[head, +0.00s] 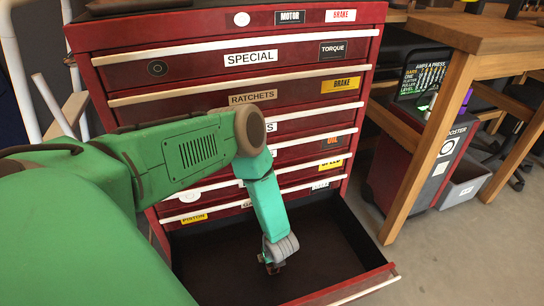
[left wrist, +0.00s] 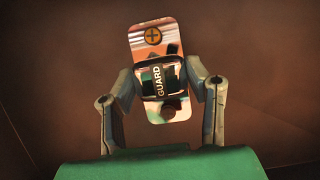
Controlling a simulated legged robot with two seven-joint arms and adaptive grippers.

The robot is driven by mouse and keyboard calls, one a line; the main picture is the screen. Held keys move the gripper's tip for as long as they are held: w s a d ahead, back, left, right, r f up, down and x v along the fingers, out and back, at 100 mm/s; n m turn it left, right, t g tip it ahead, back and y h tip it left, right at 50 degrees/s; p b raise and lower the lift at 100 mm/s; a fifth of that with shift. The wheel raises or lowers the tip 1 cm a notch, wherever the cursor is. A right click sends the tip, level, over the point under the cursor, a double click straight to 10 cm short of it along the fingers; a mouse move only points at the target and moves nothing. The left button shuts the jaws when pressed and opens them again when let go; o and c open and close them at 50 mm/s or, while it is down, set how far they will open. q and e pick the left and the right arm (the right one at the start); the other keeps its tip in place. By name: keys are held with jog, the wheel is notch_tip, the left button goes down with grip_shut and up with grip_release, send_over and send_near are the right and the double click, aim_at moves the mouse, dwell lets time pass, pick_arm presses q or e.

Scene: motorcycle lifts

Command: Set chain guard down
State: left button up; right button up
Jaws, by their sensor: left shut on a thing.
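The chain guard (left wrist: 152,42) is a small plate with rounded corners, a dark label reading GUARD, an orange cross-marked disc at its top and a dark knob low down. My left gripper (left wrist: 160,82) is shut on it, one finger at each side. In the head view my left gripper (head: 273,262) points down into the open bottom drawer (head: 335,250) of the red tool cabinet. The guard is mostly hidden there under the gripper. I cannot tell whether it touches the drawer floor. My right gripper is not in view.
The red tool cabinet (head: 110,75) has several labelled shut drawers above the open one. The open drawer looks otherwise empty, with a raised front edge (head: 355,288). A wooden table (head: 470,40) stands to the right, with a grey bin (head: 463,187) beneath.

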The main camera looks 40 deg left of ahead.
pick_arm(q)
notch_tip(320, 180, down, 3)
jog(key=shift+s+a+f+b, duration=0.1)
jog(key=shift+a+f+b, duration=0.05)
jog(key=shift+b, duration=0.5)
grip_shut()
jog(key=shift+d, duration=0.25)
jog(key=shift+f, duration=0.1)
jog(key=o, duration=1.2)
grip_release()
jog(key=shift+o, duration=0.2)
jog(key=shift+a, duration=0.15)
